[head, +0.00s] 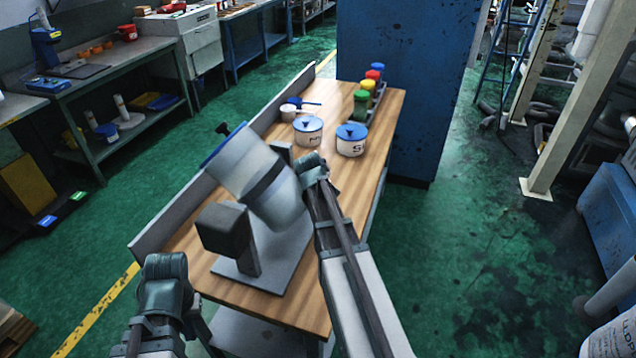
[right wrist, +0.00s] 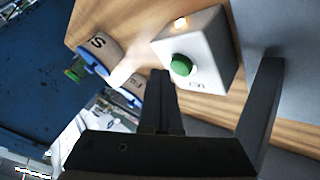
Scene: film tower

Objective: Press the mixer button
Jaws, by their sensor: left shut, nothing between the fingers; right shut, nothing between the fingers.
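The mixer (head: 262,190) has a tilted grey drum with a blue rim, on a grey stand on the wooden table. In the head view my right arm hides the box beside the mixer. My left gripper (head: 166,272) is shut and empty, at the lower left, off the table's near corner.
Two white jars with blue lids, one left (head: 308,131) and one right (head: 351,140), stand behind the mixer. A grey ledge (head: 190,205) edges the table's left side.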

